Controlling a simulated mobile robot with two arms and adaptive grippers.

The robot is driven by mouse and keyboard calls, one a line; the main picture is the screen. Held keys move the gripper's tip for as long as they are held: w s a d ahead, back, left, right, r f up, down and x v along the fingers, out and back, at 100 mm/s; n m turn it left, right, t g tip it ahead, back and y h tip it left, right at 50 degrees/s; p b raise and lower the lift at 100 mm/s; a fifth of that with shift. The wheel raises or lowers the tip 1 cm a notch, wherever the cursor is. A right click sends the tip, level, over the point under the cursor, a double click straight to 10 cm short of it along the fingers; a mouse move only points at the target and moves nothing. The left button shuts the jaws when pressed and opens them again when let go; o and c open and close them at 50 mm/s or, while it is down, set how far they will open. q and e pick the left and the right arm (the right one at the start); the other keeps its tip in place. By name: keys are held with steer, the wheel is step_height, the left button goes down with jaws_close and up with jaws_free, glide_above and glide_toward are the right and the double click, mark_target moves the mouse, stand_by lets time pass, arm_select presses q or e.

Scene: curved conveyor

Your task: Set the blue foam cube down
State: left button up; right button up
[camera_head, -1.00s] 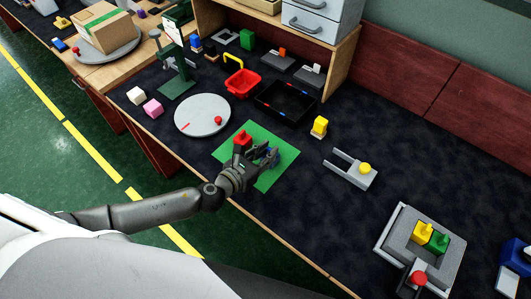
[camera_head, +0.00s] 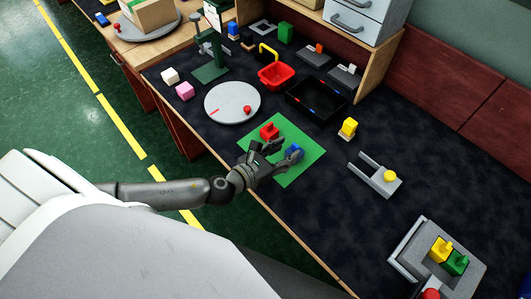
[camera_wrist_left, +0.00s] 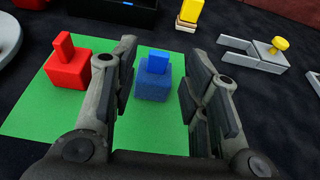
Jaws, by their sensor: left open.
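The blue foam cube (camera_head: 292,151), with a blue tab on top, stands upright on the green mat (camera_head: 307,160). It also shows in the left wrist view (camera_wrist_left: 153,84), between the fingers and just beyond them, with a gap on both sides. My left gripper (camera_head: 275,150) is open and empty, low over the near part of the mat. A red block (camera_head: 268,132) with a tab stands on the mat to the left of the blue cube; it shows in the left wrist view (camera_wrist_left: 68,70) outside the left finger. My right gripper is not in view.
A grey round plate (camera_head: 230,101), a red basket (camera_head: 276,76) and a black tray (camera_head: 299,101) stand behind the mat. A yellow block (camera_head: 348,128) and a grey forked holder (camera_head: 375,180) are to the right. The dark tabletop between them is clear.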

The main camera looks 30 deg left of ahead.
arm_select(q)
steer(key=b+v, duration=0.1)
steer(key=v, duration=0.7)
steer(key=shift+s+r, duration=0.15)
steer(key=shift+s, duration=0.15)
steer(key=shift+a, duration=0.1)
